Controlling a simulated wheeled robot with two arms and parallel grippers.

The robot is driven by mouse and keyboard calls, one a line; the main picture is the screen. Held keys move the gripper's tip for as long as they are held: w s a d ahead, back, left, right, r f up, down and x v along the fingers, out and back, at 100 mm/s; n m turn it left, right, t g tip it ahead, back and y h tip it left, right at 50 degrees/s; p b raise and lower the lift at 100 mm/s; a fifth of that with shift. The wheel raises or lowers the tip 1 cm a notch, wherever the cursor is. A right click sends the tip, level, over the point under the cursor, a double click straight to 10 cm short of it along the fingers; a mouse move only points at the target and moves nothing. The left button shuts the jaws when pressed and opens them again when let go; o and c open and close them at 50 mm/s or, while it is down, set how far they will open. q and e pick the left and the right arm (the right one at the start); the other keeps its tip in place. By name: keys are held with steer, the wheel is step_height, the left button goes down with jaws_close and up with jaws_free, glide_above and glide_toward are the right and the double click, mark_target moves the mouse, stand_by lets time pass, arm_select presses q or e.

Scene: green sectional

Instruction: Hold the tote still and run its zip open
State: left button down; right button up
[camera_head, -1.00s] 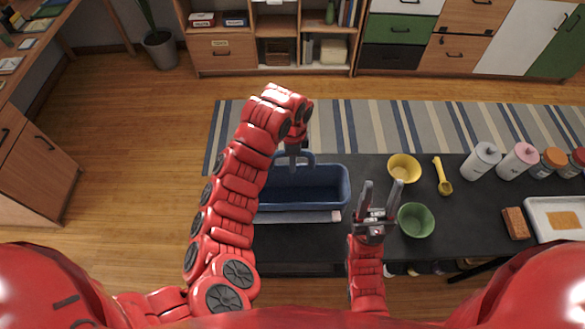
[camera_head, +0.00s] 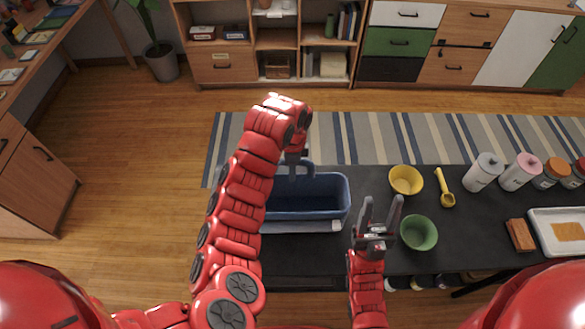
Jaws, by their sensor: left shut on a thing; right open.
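The dark blue tote (camera_head: 335,207) stands on the black table, its top showing as an open hollow. My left arm reaches over its left side, and my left gripper (camera_head: 296,170) is shut at the blue loop handle (camera_head: 310,168) on the far rim; the arm hides part of the tote. A pale strip (camera_head: 300,227) lies along the tote's near edge. I cannot make out a zip or its pull. My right gripper (camera_head: 382,212) is open and empty, fingers pointing away from me, just right of the tote and apart from it.
A yellow bowl (camera_head: 406,180), a green bowl (camera_head: 418,233) and a yellow scoop (camera_head: 445,188) lie right of the tote, the green bowl close to my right gripper. Farther right are bottles (camera_head: 484,172), jars, a brown block (camera_head: 520,235) and a white tray (camera_head: 540,246).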

arm_select(q)
step_height(320, 180, down, 4)
steer(key=shift+b, duration=1.25)
stand_by(0.8)
